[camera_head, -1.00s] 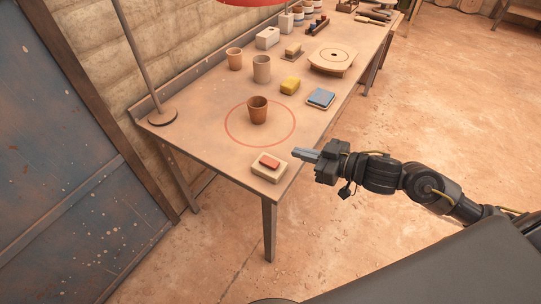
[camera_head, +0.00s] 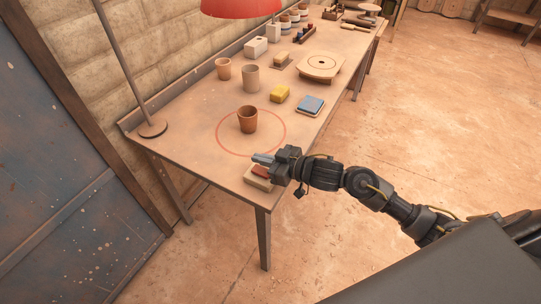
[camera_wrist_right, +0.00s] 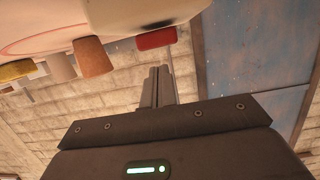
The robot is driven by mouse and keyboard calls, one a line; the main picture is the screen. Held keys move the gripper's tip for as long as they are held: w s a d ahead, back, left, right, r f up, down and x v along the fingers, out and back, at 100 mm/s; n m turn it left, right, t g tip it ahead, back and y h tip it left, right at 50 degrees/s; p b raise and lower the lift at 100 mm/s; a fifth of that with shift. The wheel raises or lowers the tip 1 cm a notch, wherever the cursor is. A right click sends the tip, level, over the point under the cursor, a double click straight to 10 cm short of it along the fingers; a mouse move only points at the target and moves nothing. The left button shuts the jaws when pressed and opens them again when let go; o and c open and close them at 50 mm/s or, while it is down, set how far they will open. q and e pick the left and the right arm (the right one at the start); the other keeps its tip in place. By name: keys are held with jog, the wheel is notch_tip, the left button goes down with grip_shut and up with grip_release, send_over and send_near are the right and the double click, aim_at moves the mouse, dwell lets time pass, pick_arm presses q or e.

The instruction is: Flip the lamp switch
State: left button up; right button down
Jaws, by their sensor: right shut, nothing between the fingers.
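The lamp switch is a pale box (camera_head: 254,181) with a red rocker (camera_head: 260,171), at the near corner of the table. The red rocker also shows in the right wrist view (camera_wrist_right: 157,38), with its pale box (camera_wrist_right: 140,14) above it. The lamp has a red shade (camera_head: 240,7), a thin pole and a round base (camera_head: 152,129) at the table's left edge. My right gripper (camera_head: 262,158) is shut and empty, over the switch and partly covering it in the head view. In the wrist view its fingers (camera_wrist_right: 157,86) point toward the rocker with a visible gap. My left gripper is not in view.
A brown cup (camera_head: 247,119) stands inside a red circle on the table (camera_head: 190,135). Floor to the right is clear.

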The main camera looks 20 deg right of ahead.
jog(key=shift+f, duration=0.85)
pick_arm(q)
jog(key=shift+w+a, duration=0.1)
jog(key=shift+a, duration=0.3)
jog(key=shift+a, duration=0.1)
